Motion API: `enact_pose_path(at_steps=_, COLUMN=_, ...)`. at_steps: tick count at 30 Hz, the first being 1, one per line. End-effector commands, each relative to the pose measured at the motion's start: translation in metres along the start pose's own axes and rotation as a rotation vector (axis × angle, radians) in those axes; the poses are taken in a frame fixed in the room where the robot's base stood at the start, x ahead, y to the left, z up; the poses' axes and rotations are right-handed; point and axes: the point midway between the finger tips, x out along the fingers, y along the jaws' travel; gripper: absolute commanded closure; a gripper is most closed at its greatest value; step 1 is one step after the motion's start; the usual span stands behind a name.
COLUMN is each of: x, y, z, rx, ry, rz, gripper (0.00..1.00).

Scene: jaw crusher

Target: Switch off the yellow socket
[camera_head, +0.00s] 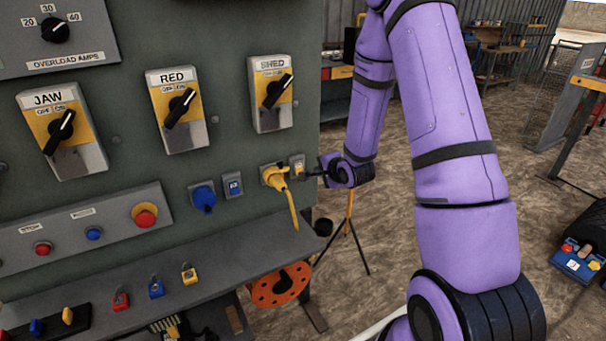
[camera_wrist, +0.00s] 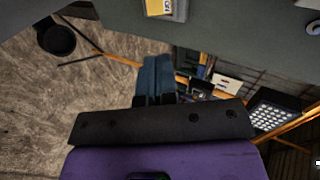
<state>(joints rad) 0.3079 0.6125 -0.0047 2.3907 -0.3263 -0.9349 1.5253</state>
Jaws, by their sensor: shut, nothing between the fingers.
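The yellow socket (camera_head: 273,177) is on the right part of the grey-green panel, with a yellow plug and cable hanging from it. A small yellow-framed switch (camera_head: 297,165) sits just right of the socket. My gripper (camera_head: 309,173) is just right of the switch, close to it; I cannot tell whether they touch. In the wrist view the gripper's fingers (camera_wrist: 156,72) are together and empty. A yellow and white plate (camera_wrist: 166,8), seemingly the switch, is at the top edge there, ahead of the fingertips. The switch's position is too small to read.
A blue socket (camera_head: 203,196) and its blue switch (camera_head: 233,186) are left of the yellow socket. Rotary switches line the panel above. A shelf (camera_head: 190,295) with padlocks juts out below. The floor to the right of the panel is largely open.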

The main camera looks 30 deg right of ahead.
Motion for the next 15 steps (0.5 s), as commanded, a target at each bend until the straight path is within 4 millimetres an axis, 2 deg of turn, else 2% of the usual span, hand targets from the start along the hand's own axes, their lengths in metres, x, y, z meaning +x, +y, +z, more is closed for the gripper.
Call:
enact_pose_path(at_steps=1, x=0.004, y=0.007, z=-0.001, rx=0.025, ry=-0.002, rz=-0.006, gripper=1.0)
enact_pose_path(at_steps=5, x=0.009, y=0.017, z=-0.002, rx=0.073, ry=-0.008, rz=-0.025, gripper=1.0)
enact_pose_path(at_steps=15, x=0.01, y=0.02, z=-0.002, rx=0.094, ry=-0.011, rz=-0.035, gripper=1.0)
